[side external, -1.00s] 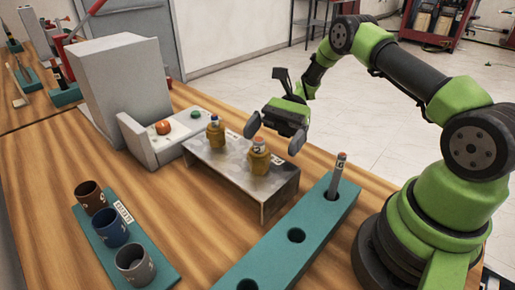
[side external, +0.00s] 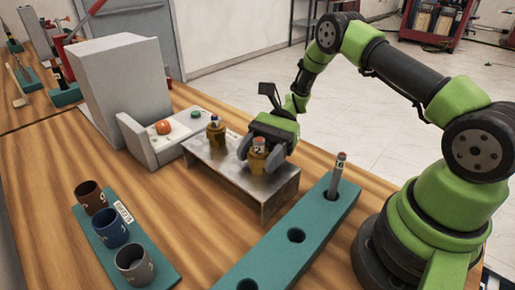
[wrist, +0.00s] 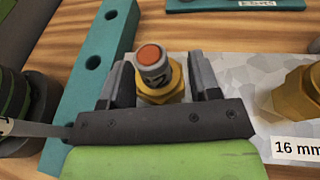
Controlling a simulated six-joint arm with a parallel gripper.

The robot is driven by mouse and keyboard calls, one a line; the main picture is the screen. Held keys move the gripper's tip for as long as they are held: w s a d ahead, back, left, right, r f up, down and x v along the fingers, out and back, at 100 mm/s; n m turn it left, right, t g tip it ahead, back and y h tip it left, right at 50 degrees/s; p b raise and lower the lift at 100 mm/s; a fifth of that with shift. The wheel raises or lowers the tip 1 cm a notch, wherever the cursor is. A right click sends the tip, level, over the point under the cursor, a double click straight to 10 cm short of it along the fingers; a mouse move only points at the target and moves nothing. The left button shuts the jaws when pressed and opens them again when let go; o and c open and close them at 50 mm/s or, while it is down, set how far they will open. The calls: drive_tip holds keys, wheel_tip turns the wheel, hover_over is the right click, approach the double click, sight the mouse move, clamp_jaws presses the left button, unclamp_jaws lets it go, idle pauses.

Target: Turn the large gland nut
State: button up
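Two brass-coloured gland nuts are on the metal stand (side external: 225,174). My gripper (side external: 259,155) is lowered over this nut, with one dark finger on each side. In the wrist view my gripper (wrist: 162,80) seems to leave narrow gaps beside the nut, so it looks open around it. The other nut (side external: 216,139) stands farther back, partly in view at the wrist view's right edge (wrist: 292,97).
A teal rack (side external: 270,262) with holes and one grey peg (side external: 338,172) lies in front of the stand. A grey box with an orange button (side external: 163,128) and a green button is behind left. Several cups (side external: 112,230) stand on a teal holder at left.

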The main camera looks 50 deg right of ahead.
drive_tip(key=c, duration=0.5)
drive_tip(key=shift+n+g+h, duration=0.4)
drive_tip(key=shift+n+g, duration=0.6)
drive_tip(key=shift+g, duration=0.3)
drive_tip(key=shift+o, duration=0.2)
drive_tip(key=shift+n+g+h, duration=0.5)
drive_tip(key=shift+n+g, duration=0.5)
drive_tip(key=shift+g, duration=0.2)
drive_tip(key=shift+o, duration=0.2)
drive_tip(key=shift+n+g+h, duration=0.8)
drive_tip(key=shift+n+g, duration=0.2)
drive_tip(key=shift+g, duration=0.1)
